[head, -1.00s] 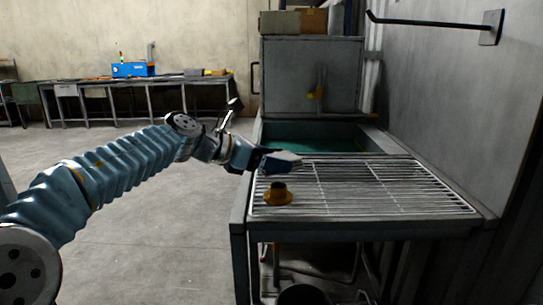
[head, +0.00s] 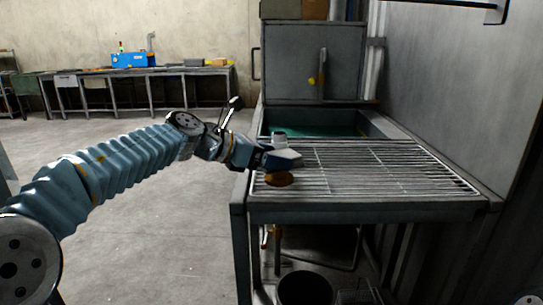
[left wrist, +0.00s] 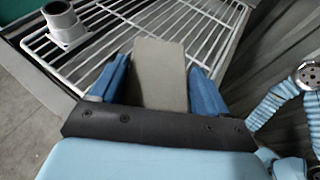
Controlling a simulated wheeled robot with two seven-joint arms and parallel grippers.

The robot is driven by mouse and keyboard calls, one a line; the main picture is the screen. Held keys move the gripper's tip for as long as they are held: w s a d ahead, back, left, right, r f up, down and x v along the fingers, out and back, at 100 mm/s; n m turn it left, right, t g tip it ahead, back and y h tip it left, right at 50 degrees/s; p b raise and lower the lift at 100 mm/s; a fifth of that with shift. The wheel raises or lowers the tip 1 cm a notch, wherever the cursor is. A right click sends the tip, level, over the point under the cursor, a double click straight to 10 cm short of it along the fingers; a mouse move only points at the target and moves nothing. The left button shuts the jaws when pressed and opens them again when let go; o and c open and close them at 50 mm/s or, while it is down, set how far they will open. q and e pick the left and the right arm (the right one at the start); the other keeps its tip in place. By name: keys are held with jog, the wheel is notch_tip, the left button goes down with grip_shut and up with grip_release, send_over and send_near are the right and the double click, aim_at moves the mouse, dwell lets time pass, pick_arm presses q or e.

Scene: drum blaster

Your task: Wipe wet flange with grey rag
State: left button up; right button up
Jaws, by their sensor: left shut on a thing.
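My left gripper (head: 268,158) is shut on the grey rag (head: 285,160), a flat block-like pad. In the left wrist view the rag (left wrist: 160,75) shows between the blue fingers. An orange-brown flange (head: 278,180) sits on the wire rack, with the rag in front of or over its upper part in the head view. I cannot tell whether they touch. A pale grey flange (head: 279,137) with an upright neck stands farther back on the rack. It also shows at the upper left of the left wrist view (left wrist: 64,24). Wetness cannot be made out. My right gripper is not in view.
The wire rack (head: 400,180) tops a grey metal bench beside a wall. A basin with green liquid (head: 310,130) lies behind it. A dark bucket (head: 304,288) stands beneath. The right part of the rack is clear.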

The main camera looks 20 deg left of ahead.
pick_arm(q)
jog(key=shift+f, duration=0.25)
jog(key=shift+s+a+b, duration=0.4)
jog(key=shift+s+a, duration=0.4)
jog(key=shift+d+r, duration=0.1)
jog(key=shift+w+d+p, duration=0.4)
jog(key=shift+w+p, duration=0.05)
jog(key=shift+p, duration=0.1)
jog(key=shift+w+d+p, duration=0.6)
jog(key=shift+w+d, duration=0.1)
jog(key=shift+w, duration=0.05)
jog(key=shift+w+d, duration=0.4)
